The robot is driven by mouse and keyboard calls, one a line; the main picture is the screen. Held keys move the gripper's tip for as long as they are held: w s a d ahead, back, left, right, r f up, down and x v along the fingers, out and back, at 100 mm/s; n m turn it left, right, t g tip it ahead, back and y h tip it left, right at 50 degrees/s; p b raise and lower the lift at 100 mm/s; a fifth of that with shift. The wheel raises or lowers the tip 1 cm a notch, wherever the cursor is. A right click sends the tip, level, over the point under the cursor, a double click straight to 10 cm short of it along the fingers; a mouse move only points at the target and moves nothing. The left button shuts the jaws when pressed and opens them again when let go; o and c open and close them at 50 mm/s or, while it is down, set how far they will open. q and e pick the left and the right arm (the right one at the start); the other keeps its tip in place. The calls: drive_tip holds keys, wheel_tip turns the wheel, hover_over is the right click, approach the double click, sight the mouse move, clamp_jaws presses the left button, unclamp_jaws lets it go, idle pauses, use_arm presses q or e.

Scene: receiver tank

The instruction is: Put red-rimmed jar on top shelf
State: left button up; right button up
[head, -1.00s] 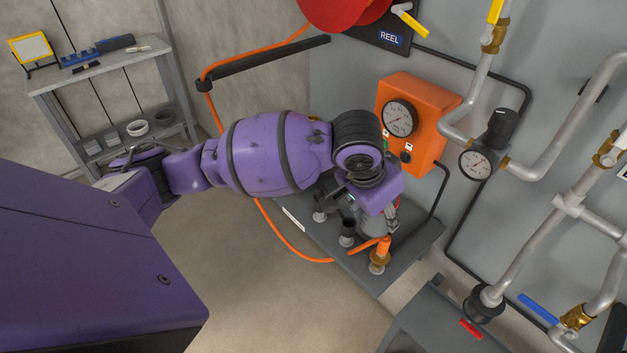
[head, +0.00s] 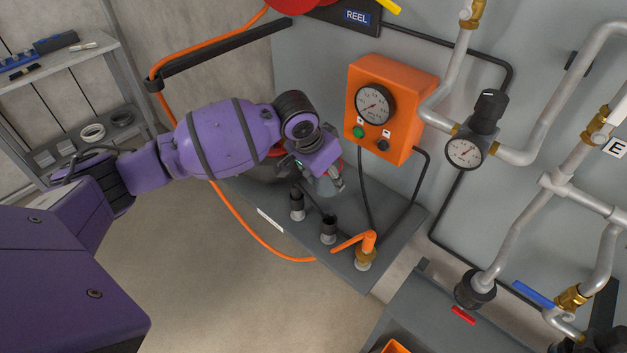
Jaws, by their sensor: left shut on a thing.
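The red-rimmed jar (head: 327,186) shows as a greyish, partly see-through body with a bit of red at its edge, over the grey bench. My left gripper (head: 322,175) is shut on it; the wrist and fingers hide much of the jar. I cannot tell whether the jar clears the bench surface. The top shelf (head: 92,60) of the grey rack is at the upper left, well apart from the gripper. My right gripper is not in view.
The top shelf carries a blue tool tray (head: 55,42) and small tools; rings (head: 92,132) lie on a lower shelf. Black posts (head: 297,204) and an orange-handled valve (head: 366,248) stand on the bench (head: 385,215). An orange gauge box (head: 392,105) and an orange hose (head: 235,222) are close by.

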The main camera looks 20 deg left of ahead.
use_arm(q)
drive_tip(key=w+f, duration=0.1)
drive_tip(key=f, duration=0.1)
drive_tip(key=w+a+f, duration=0.1)
drive_tip(key=w+f, duration=0.1)
drive_tip(key=shift+w+a, duration=0.1)
drive_tip(key=shift+a, duration=0.1)
drive_tip(key=shift+f+b, duration=0.35)
drive_tip(key=shift+f, duration=1.05)
drive_tip(key=shift+f, duration=0.15)
drive_tip(key=o, duration=1.2)
drive_tip(key=shift+c, duration=0.2)
